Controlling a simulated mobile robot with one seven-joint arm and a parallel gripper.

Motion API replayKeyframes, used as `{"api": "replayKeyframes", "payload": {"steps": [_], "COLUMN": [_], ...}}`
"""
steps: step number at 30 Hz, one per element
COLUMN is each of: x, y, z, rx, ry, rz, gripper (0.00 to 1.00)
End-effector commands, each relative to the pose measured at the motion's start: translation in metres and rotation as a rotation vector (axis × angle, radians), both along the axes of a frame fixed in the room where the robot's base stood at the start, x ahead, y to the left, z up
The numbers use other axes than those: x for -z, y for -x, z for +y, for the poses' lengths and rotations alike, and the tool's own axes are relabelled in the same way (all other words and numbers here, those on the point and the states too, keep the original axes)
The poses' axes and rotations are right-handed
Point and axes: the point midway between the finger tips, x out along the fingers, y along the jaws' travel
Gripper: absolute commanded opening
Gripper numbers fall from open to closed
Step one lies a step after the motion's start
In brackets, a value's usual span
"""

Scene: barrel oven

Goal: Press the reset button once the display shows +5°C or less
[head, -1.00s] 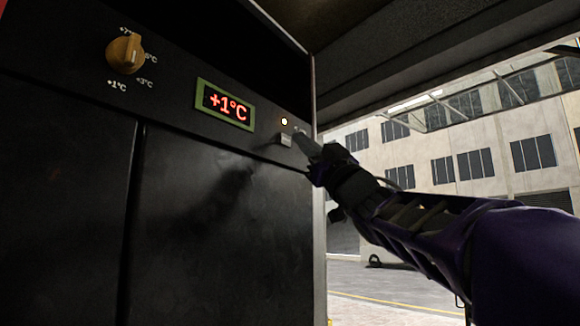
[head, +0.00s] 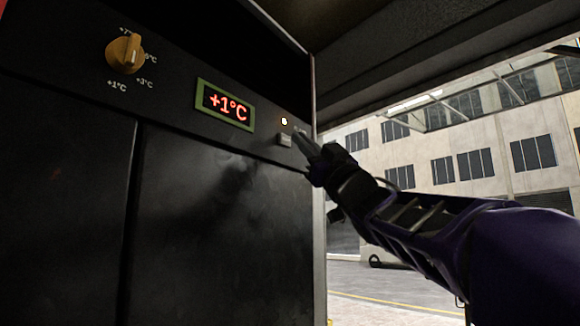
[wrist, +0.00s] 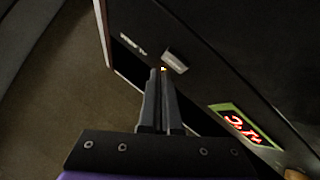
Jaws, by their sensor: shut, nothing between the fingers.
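The display (head: 225,104) in its green frame on the black panel reads +1°C in red. It also shows, at an angle, in the wrist view (wrist: 242,124). The reset button (head: 285,140) is a small light block on the panel, right of the display and below a lit yellow lamp (head: 284,121). In the wrist view the button (wrist: 175,61) lies just beyond my fingertips. My gripper (head: 301,137) is shut and empty, its tips close to the button's right side. I cannot tell whether they touch it.
An orange dial (head: 125,53) with temperature marks sits at the panel's upper left. Black cabinet doors (head: 220,220) fill the space below. The panel ends at a vertical edge just right of my fingertips, with open street beyond.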

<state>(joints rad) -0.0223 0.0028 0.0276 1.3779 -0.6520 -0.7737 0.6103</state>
Motion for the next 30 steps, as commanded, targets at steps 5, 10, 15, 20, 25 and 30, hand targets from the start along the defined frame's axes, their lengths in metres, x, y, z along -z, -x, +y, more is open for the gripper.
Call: {"api": "replayKeyframes", "payload": {"steps": [5,10,15,20,25,30], "x": [-0.0002,-0.0003,-0.0002,-0.0001,-0.0002,0.0000], "y": [-0.0033,-0.0035,-0.0037,-0.0044,-0.0055,-0.0068], "z": [0.0052,0.0057,0.0058,0.0068,0.0086,0.0104], "rx": [-0.001,0.000,0.000,0.000,-0.001,-0.001], "ry": [-0.001,0.000,0.000,0.000,0.001,0.001], "rz": [0.000,-0.001,0.000,0.000,0.000,0.000], "gripper": [0.00,0.00,0.00,0.00,0.00,0.00]}}
